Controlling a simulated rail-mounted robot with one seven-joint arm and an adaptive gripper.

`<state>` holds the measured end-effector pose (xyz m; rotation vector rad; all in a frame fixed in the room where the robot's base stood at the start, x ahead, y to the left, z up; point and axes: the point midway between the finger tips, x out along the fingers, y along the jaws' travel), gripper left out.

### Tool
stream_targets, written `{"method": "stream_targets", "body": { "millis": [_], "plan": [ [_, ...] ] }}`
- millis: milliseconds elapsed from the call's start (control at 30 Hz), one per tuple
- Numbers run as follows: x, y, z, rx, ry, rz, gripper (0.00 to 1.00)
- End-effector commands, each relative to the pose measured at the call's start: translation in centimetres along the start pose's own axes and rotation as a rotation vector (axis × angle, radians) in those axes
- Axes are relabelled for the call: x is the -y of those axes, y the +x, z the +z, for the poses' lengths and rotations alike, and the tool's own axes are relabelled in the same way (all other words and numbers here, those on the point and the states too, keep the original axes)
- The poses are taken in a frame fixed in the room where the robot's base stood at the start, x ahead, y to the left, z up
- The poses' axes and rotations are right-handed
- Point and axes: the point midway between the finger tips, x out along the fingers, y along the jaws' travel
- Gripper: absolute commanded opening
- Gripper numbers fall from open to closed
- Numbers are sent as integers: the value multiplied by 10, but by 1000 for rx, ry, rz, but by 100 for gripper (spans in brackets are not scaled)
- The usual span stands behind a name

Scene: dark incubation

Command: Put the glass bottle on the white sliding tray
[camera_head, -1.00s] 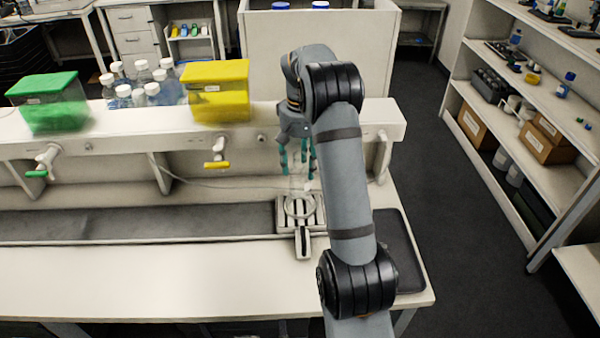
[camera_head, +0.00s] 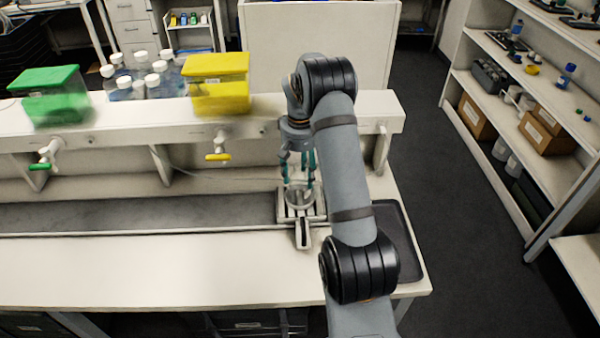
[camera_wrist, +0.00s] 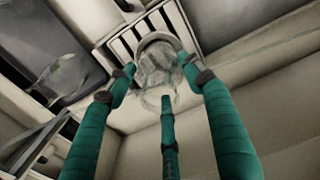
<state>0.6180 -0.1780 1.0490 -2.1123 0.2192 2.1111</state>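The clear glass bottle (camera_wrist: 158,68) shows between and beyond my fingertips in the wrist view, over the slatted white sliding tray (camera_wrist: 120,45). In the head view the glass (camera_head: 299,190) is faint, above the tray, whose narrow front part (camera_head: 303,235) points toward me. My gripper (camera_head: 300,178) has teal fingers, points down and stands over the tray around the glass. In the wrist view the fingers of my gripper (camera_wrist: 161,76) are spread around the bottle. I cannot tell whether they touch it, or whether the bottle's base rests on the tray.
A raised white ledge (camera_head: 130,128) with taps runs behind the tray. It carries a green box (camera_head: 50,95), a yellow box (camera_head: 218,84) and several capped bottles (camera_head: 143,80). A dark mat (camera_head: 403,245) lies right of the tray. The bench front (camera_head: 150,270) is clear.

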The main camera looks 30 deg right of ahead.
Motion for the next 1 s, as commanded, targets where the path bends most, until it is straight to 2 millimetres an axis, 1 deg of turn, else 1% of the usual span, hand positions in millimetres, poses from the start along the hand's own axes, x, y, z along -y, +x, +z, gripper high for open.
{"method": "stream_targets", "body": {
  "millis": [67, 300, 567, 700, 767, 867, 1000],
  "plan": [
    [0, 0, 0, 0, 0, 0, 55],
    [0, 0, 0, 0, 0, 0, 70],
    [0, 0, 0, 0, 0, 0, 70],
    [0, -7, 0, -2, 0, 0, 70],
    [0, -15, -2, -5, 0, 0, 70],
    [0, -33, -2, -6, 1, 0, 70],
    [0, -65, -2, -7, 1, 0, 70]
  ]
}}
